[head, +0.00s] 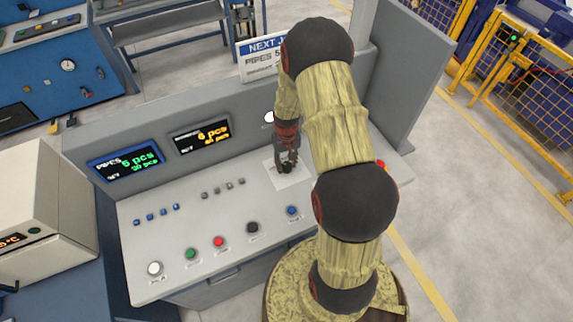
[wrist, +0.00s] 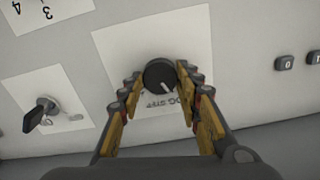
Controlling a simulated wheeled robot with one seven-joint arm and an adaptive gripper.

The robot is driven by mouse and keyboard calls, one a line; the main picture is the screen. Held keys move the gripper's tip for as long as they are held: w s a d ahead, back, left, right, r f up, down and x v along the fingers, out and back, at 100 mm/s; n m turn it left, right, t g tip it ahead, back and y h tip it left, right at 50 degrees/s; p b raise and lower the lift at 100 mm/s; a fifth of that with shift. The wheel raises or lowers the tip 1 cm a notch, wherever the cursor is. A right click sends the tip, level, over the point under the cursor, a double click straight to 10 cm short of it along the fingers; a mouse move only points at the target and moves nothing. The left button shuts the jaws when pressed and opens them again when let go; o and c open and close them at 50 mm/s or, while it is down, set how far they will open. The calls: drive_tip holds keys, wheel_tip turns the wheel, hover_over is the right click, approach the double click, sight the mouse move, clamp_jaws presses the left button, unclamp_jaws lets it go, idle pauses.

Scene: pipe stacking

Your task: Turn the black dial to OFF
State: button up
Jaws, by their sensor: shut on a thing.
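The black dial (wrist: 160,75) is a round knob on a white label plate (wrist: 112,48) in the wrist view. A short white pointer line on its face points toward the lower right of that view. Lettering on the plate is partly hidden and I cannot read the dial positions. My gripper (wrist: 161,80) has a finger on each side of the dial and is shut on it. In the head view, my gripper (head: 287,160) reaches down onto the dial (head: 286,169), which is mostly covered by the fingers.
In the wrist view, a black switch (wrist: 40,115) sits left of the plate and small dark buttons (wrist: 285,63) sit right. In the head view, the sloped console (head: 180,250) carries several coloured buttons and two displays (head: 125,163). A red knob (head: 381,166) is at its right.

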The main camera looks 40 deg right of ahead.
sight(286, 165)
drive_tip(key=n, duration=0.3)
drive_tip(key=shift+n+b, duration=0.3)
drive_tip(key=shift+b, duration=0.05)
drive_tip(key=shift+n+b, duration=0.3)
drive_tip(key=shift+n, duration=1.5)
drive_tip(key=o, duration=1.2)
drive_tip(key=shift+c, duration=0.2)
wheel_tip(286, 165, up, 12)
